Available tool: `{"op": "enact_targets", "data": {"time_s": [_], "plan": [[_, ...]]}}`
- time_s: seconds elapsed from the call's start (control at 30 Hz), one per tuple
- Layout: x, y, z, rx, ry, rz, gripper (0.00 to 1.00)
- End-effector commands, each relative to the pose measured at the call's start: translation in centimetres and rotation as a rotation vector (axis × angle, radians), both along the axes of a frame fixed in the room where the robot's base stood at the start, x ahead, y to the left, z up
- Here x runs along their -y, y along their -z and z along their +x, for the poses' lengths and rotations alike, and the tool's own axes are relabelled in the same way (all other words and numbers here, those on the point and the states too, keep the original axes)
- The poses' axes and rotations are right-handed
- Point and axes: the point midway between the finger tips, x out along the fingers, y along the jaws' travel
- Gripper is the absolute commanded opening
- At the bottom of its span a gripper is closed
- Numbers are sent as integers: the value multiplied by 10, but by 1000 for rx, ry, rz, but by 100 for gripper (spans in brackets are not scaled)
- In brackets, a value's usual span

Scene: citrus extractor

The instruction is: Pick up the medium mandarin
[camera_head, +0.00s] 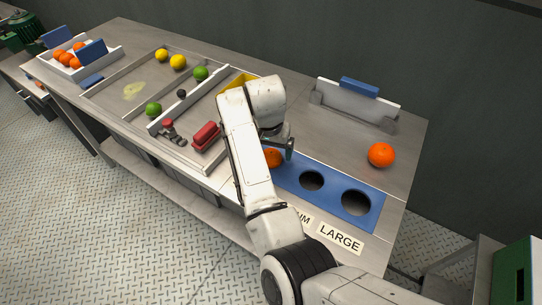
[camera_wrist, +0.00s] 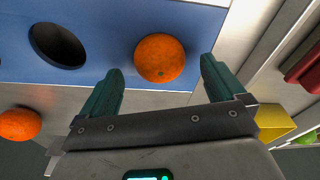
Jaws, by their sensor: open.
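A mandarin (camera_head: 273,158) sits on the blue panel (camera_head: 285,179), at its left end, partly hidden by my arm. In the wrist view this mandarin (camera_wrist: 160,58) lies between my two green fingers. A second mandarin (camera_head: 381,155) rests on the steel table to the right, behind the panel; it also shows at the left edge of the wrist view (camera_wrist: 18,124). I cannot tell from looks which one is medium. My gripper (camera_wrist: 161,66) is open and empty, with a finger on either side of the panel mandarin; contact is not visible. In the head view my gripper (camera_head: 284,146) is just above the panel.
The panel has open holes (camera_head: 311,180) and a "LARGE" label (camera_head: 340,239) in front. A metal tray (camera_head: 130,110) holds lemons and limes to the left. A red block (camera_head: 206,135) and a white-and-blue rack (camera_head: 357,103) stand nearby. A crate (camera_head: 75,72) of oranges is far left.

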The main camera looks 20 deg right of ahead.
Motion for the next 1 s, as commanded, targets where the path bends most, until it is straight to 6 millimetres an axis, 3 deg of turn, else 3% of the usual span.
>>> {"op": "enact_targets", "data": {"time_s": [0.13, 0.4, 1.0], "plan": [[1, 15, 1, -1, 0, 1, 96], [1, 18, 2, 1, 0, 0, 96], [1, 18, 2, 1, 0, 0, 40]]}}
